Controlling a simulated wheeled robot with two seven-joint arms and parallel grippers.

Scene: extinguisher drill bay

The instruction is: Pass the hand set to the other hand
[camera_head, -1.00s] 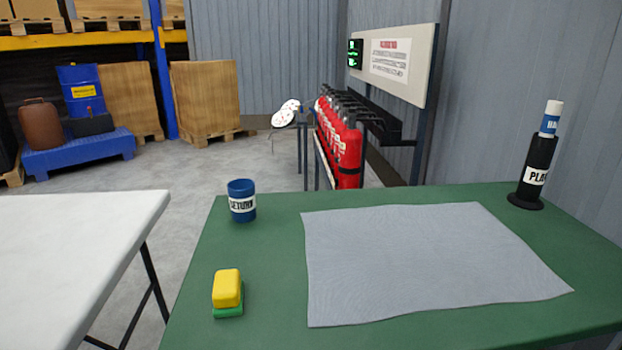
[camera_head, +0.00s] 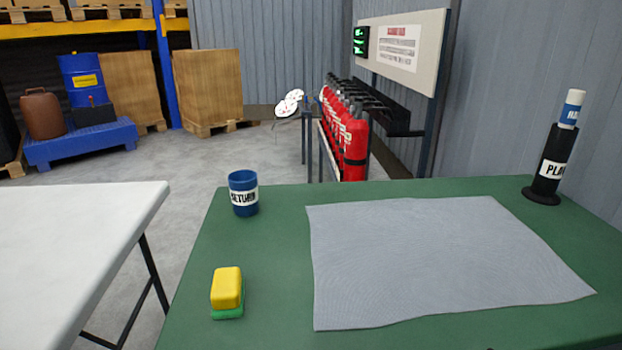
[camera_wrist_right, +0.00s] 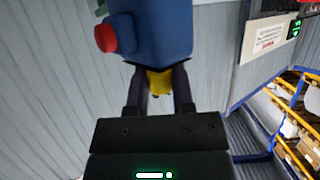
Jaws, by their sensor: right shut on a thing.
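The hand set appears to be the blue body (camera_wrist_right: 160,35) with a red knob on its left side, at the top of the right wrist view; its upper end is cut off. My right gripper (camera_wrist_right: 159,80) is shut on a yellow part below the blue body, with a dark finger on each side. Neither gripper nor the hand set shows in the head view. My left gripper is in no view.
The green table (camera_head: 265,270) holds a grey cloth (camera_head: 440,260), a blue labelled cup (camera_head: 243,192), a yellow and green block (camera_head: 227,290) and a black stand (camera_head: 550,165) with a white and blue cylinder. A white table (camera_head: 70,240) stands left. Red extinguishers (camera_head: 352,145) stand behind.

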